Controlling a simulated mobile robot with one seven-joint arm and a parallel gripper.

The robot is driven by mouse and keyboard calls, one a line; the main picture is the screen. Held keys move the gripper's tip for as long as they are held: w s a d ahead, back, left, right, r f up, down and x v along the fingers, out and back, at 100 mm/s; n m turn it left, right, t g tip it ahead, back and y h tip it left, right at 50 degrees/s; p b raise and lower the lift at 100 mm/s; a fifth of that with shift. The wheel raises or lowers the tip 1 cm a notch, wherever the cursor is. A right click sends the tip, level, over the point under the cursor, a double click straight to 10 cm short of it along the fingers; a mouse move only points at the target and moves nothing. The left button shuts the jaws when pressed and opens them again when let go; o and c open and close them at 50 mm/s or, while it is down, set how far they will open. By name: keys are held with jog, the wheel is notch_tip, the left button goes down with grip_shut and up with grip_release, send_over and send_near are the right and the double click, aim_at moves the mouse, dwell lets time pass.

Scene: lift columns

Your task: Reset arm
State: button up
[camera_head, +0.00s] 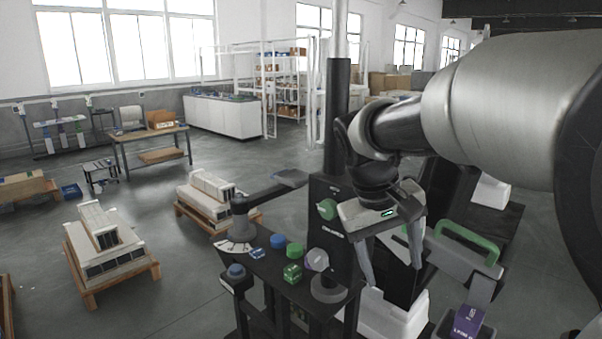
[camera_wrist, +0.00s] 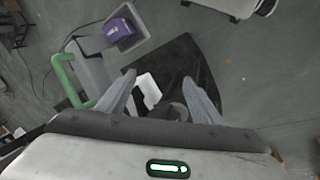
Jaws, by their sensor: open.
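My gripper (camera_head: 391,262) hangs from my arm at the right of the head view, pointing down. Its two fingers are apart with nothing between them. In the wrist view my gripper (camera_wrist: 158,88) also shows its fingers spread, over a dark base and a white part. My arm reaches in from the right edge and hides part of the floor and wall behind it.
A black workstation (camera_head: 300,290) with several coloured knobs stands left of my gripper. A green handle (camera_head: 466,243) and a purple box (camera_head: 467,322) are close on the right. Pallets with white columns (camera_head: 103,240) lie on the left floor; open floor surrounds them.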

jog(key=s+a+m+t+y, duration=0.1)
jog(key=s+a+t+y, duration=0.1)
jog(key=s, duration=1.3)
jog(key=shift+s+f+m+t+y+p, duration=0.35)
jog(key=shift+t+y, duration=0.25)
jog(key=shift+t, duration=0.5)
jog(key=shift+r, duration=0.1)
